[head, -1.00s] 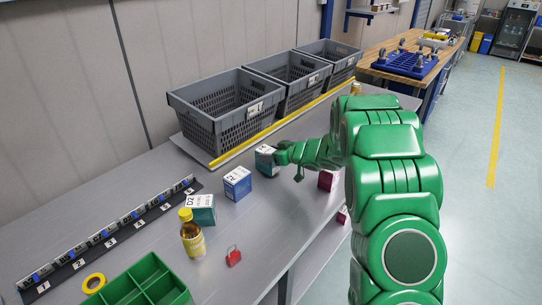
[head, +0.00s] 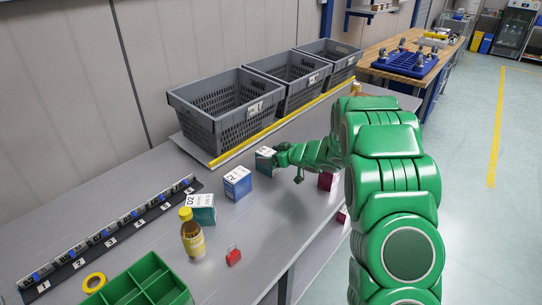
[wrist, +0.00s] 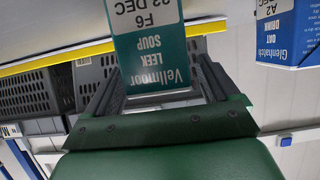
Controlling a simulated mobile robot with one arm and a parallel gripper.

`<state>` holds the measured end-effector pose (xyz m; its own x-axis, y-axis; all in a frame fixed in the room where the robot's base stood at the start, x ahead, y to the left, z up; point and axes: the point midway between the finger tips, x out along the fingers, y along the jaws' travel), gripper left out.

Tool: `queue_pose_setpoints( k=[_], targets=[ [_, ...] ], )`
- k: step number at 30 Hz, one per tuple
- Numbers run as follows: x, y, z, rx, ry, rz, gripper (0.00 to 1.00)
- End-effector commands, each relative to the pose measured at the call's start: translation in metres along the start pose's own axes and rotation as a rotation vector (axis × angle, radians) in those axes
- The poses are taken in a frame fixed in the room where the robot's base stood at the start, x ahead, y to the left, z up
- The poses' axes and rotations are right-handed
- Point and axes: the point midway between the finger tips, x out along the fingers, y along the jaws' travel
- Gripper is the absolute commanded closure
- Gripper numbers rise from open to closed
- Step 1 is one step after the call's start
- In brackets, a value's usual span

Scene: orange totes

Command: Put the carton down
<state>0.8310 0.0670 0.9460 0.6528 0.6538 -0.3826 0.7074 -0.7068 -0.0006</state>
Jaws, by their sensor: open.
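The teal and white leek soup carton (head: 264,160) stands on the grey bench in front of the grey crates. In the wrist view the same carton (wrist: 150,55) shows its label upside down, with "Vellmoor LEEK SOUP" on it. My gripper (head: 280,157) is at the carton's right side in the head view. In the wrist view its fingers lie on either side of the carton's near end and are open. The carton's base and its contact with the bench are partly hidden.
A blue oat drink carton (head: 237,183) stands close to the left, also seen in the wrist view (wrist: 285,35). A teal carton (head: 201,210), a bottle (head: 192,238) and a red padlock (head: 233,256) stand nearer. A yellow strip (head: 240,150) edges the crates (head: 215,132).

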Motion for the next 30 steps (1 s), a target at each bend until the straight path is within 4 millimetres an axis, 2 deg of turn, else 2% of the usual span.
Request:
queue_pose_setpoints(
  k=[5,21,30],
  targets=[
    [-0.014,0.001,-0.002,-0.001,0.000,0.002,0.12],
    [-0.096,0.002,-0.001,0.000,-0.001,0.004,0.12],
    [-0.119,0.000,-0.002,-0.001,0.001,0.000,0.12]
  ],
)
